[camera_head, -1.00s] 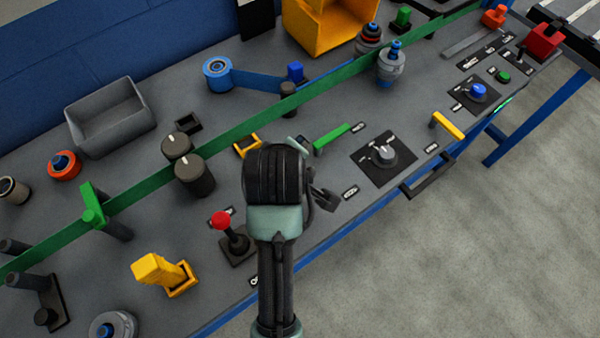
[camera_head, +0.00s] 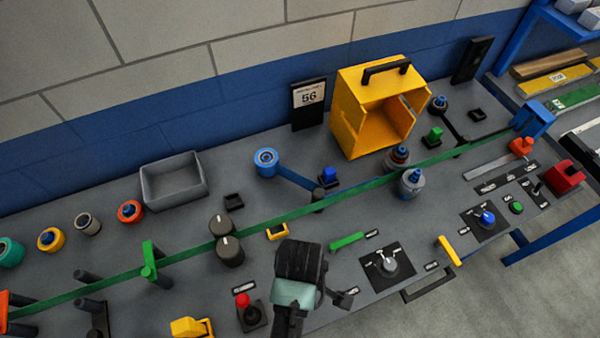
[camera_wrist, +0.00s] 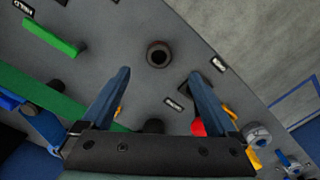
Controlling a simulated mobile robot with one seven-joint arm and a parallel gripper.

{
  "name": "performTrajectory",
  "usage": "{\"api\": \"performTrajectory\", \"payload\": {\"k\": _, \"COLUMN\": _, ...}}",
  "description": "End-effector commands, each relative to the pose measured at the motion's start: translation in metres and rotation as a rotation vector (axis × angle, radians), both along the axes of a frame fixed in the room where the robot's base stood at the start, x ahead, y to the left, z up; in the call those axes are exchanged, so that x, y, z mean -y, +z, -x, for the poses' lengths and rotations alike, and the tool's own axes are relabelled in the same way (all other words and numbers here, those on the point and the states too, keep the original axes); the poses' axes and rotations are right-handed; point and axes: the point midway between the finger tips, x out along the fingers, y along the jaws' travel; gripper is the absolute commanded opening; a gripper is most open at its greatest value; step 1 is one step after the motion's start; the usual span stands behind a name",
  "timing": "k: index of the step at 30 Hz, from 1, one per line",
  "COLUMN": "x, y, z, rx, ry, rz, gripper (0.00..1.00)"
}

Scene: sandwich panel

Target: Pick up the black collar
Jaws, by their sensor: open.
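A dark ring, which I take for the black collar (camera_wrist: 158,54), stands on the grey panel in the wrist view, with a darker round centre. I cannot tell whether that centre is a hole or a peg. My gripper (camera_wrist: 160,74) is open and empty, and its two blue-grey fingers point toward the panel on either side of the collar's line. The collar appears just beyond the fingertips, apart from both. In the head view my arm covers the spot, and I cannot make out the collar there.
A green bar handle (camera_wrist: 52,36) is left of the collar in the wrist view. A red-knobbed joystick (camera_head: 243,300) and two dark knobs (camera_head: 230,250) stand left of my arm. A green strip (camera_head: 120,291) runs along the panel. A yellow box (camera_head: 350,120) stands behind.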

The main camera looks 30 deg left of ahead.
Motion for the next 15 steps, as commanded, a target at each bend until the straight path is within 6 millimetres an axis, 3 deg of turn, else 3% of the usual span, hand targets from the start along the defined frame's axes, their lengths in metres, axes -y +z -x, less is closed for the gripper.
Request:
{"api": "performTrajectory", "payload": {"k": 6, "x": 0.0, "y": -0.035, "z": 0.0, "rx": 0.0, "ry": -0.001, "rz": 0.0, "gripper": 0.94}}
{"api": "performTrajectory", "payload": {"k": 15, "x": 0.0, "y": -0.054, "z": 0.0, "rx": 0.0, "ry": -0.002, "rz": 0.0, "gripper": 0.94}}
